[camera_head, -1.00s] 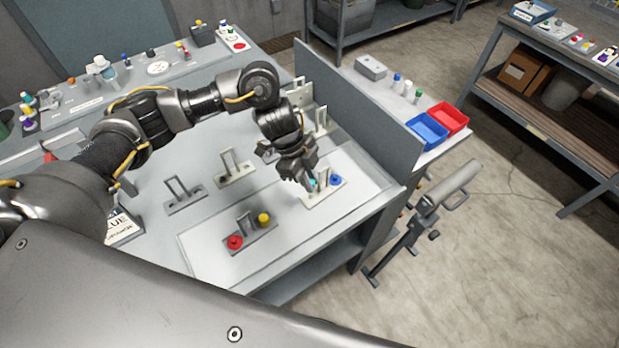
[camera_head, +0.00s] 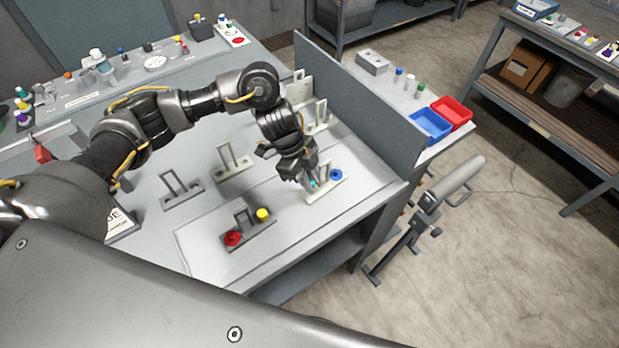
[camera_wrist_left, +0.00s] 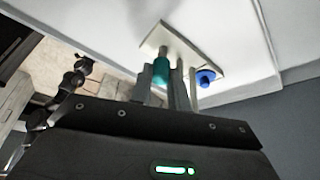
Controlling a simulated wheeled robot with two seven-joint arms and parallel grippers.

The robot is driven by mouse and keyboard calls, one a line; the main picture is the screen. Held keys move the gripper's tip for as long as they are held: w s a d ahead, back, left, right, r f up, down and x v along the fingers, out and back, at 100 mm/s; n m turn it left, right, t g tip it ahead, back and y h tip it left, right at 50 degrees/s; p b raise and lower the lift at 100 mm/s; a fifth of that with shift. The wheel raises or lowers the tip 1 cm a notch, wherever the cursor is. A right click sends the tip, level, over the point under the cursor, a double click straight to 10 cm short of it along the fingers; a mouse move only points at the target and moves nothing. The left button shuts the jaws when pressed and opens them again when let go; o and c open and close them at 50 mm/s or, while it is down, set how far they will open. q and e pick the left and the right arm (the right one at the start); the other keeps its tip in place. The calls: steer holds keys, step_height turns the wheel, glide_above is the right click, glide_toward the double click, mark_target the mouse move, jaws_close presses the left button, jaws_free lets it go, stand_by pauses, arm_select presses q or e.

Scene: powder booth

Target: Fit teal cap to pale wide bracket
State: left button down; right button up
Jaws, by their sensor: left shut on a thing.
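My left gripper (camera_head: 311,184) is shut on the teal cap (camera_head: 315,183) at the left end of the pale wide bracket (camera_head: 328,189). In the left wrist view the teal cap (camera_wrist_left: 160,71) sits between the fingers (camera_wrist_left: 165,92), in front of the bracket's pale base (camera_wrist_left: 186,47). I cannot tell whether the cap is seated on the bracket or just above it. A blue cap (camera_head: 336,174) is on the bracket's right end; it also shows in the left wrist view (camera_wrist_left: 205,77). My right gripper is not in view.
A grey bracket with a red cap (camera_head: 232,238) and a yellow cap (camera_head: 263,215) stands nearby on the pale mat (camera_head: 200,240). Two grey brackets (camera_head: 181,190) (camera_head: 234,163) stand behind. A grey partition (camera_head: 360,120) rises to the right, with blue (camera_head: 430,125) and red bins (camera_head: 452,112) beyond it.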

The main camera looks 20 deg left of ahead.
arm_select(q)
steer(key=shift+f+b, duration=0.45)
steer(key=shift+f, duration=0.4)
steer(key=c, duration=1.3)
jaws_free()
steer(key=shift+o, duration=0.2)
steer(key=shift+r, duration=0.1)
steer(key=shift+a+r, duration=0.15)
steer(key=shift+r, duration=0.15)
steer(key=b+v, duration=0.1)
steer(key=v, duration=0.9)
steer(key=shift+b, duration=0.3)
